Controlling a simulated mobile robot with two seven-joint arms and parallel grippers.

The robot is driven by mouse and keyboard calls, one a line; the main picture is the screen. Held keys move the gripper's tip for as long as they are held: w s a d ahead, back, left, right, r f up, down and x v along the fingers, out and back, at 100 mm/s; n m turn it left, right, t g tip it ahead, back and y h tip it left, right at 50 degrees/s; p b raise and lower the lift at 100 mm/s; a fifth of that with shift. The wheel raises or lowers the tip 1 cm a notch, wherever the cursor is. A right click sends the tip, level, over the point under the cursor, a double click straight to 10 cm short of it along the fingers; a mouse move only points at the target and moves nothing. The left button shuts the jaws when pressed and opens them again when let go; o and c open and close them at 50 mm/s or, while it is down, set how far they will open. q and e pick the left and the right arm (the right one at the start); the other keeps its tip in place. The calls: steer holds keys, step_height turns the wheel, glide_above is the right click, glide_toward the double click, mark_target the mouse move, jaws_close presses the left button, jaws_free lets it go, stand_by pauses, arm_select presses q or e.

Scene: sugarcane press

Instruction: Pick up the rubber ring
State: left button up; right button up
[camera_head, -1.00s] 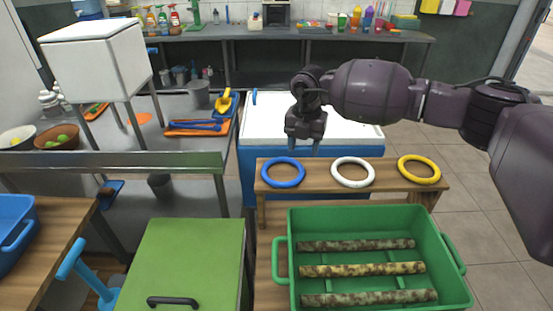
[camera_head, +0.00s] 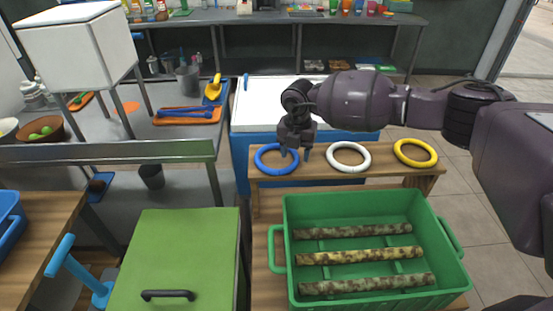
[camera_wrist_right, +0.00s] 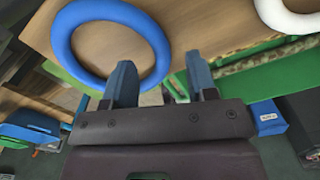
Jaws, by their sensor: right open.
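Three rings lie in a row on a narrow wooden shelf (camera_head: 390,176): a blue ring (camera_head: 261,164), a white ring (camera_head: 348,168) and a yellow ring (camera_head: 415,163). My right gripper (camera_head: 295,155) is open above the right side of the blue ring, fingers pointing down, holding nothing. In the right wrist view, the blue ring (camera_wrist_right: 66,54) has its near right rim close to the open fingers (camera_wrist_right: 162,84); I cannot tell whether they touch. Part of the white ring (camera_wrist_right: 285,20) shows at the upper right there. My left gripper is not in view.
A green crate (camera_head: 455,268) with several mottled stalks (camera_head: 352,257) stands in front of the shelf. A white-topped blue cooler (camera_head: 255,105) is behind it. A green-lidded box (camera_head: 175,255) is at the front left, beside a metal counter (camera_head: 180,150).

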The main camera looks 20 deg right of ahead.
step_height(320, 180, down, 2)
steer(key=shift+f, duration=0.15)
jaws_close()
stand_by(0.4)
